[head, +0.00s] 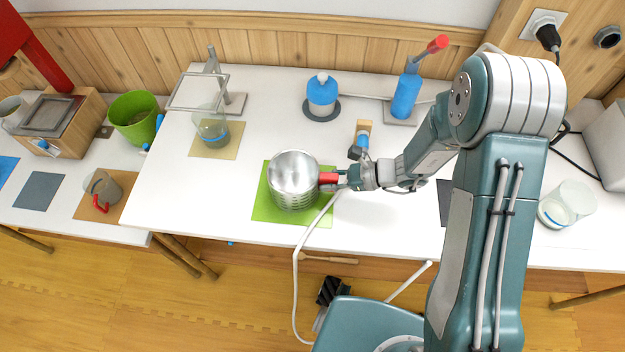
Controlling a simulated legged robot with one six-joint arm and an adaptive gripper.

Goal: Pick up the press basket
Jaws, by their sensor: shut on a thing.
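The press basket is a silvery metal cylinder (294,181) with a ribbed or perforated side and a red handle on its right. It is over the green square mat (266,204) near the front edge of the white table. My gripper (336,181) reaches in from the right and is shut on the red handle. The basket looks upright. I cannot tell from this view whether its base touches the mat. The gripper's fingertips are partly hidden at the handle.
Behind stand a blue-topped item (322,92) on a dark disc, a blue pump with a red handle (406,95), and a glass jar (211,128) under a metal frame. A glass jar (567,205) is at the right. A white hose (299,262) hangs over the front edge.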

